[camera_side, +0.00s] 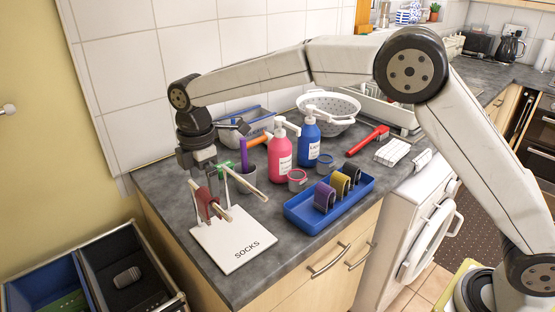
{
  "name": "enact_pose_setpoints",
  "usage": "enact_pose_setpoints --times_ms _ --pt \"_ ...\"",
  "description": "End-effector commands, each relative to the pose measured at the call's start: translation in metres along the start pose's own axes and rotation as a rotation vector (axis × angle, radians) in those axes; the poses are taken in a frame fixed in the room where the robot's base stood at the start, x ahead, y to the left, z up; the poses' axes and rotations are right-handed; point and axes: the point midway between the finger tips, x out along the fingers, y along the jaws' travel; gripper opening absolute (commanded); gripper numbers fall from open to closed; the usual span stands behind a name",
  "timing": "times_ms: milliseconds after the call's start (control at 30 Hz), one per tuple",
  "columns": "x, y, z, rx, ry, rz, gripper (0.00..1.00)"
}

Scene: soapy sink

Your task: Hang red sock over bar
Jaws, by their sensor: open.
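A white stand marked "SOCKS" (237,246) sits near the front left corner of the grey counter. It carries two wooden bars, a left bar (222,211) and a right bar (247,187). The red sock (205,203) is draped over the left bar near its back end. My gripper (203,183) points down just above the red sock. Its jaws are open, close around or right over the sock. The fingertips are small and partly hidden, so contact cannot be told.
A blue tray (297,213) with purple, yellow and dark rolled items lies right of the stand. Pink (280,156) and blue (308,142) pump bottles, a grey cup (247,180) and a white colander (340,101) stand behind. Dark bins (128,270) are below left.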

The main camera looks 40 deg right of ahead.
Motion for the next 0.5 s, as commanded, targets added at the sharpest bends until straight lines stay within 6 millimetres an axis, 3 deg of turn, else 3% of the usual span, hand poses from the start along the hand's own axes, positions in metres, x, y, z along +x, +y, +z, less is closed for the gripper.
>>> enact_pose_setpoints --times_ms 300,500 --pt "-0.042 0.001 0.000 0.000 0.001 0.003 1.00" --pt "-0.057 0.000 0.000 0.000 0.000 0.001 1.00"
